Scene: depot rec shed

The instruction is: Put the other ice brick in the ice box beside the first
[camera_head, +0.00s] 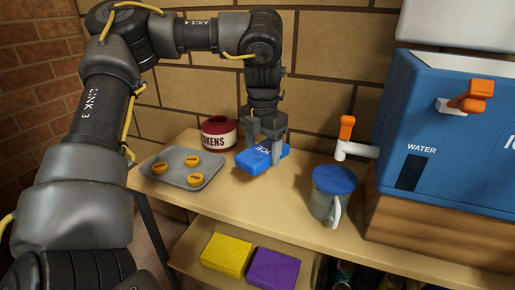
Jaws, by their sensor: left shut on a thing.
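A blue ice brick (252,161) marked ICE is between the fingers of my left gripper (268,152), which points straight down and is shut on it. The brick is low over the table; I cannot tell whether it touches the top. A large blue box (425,125) stands at the right, marked WATER, with a second label cut off by the picture edge. Its inside and any first ice brick are not visible. My right gripper is not in view.
A grey tray (205,178) with yellow tokens and a red-and-white pot (218,132) are left of the brick. A blue-lidded jug (331,192) stands between brick and box, near an orange-handled tap (346,128). Yellow (227,254) and purple (273,268) blocks lie on a lower shelf.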

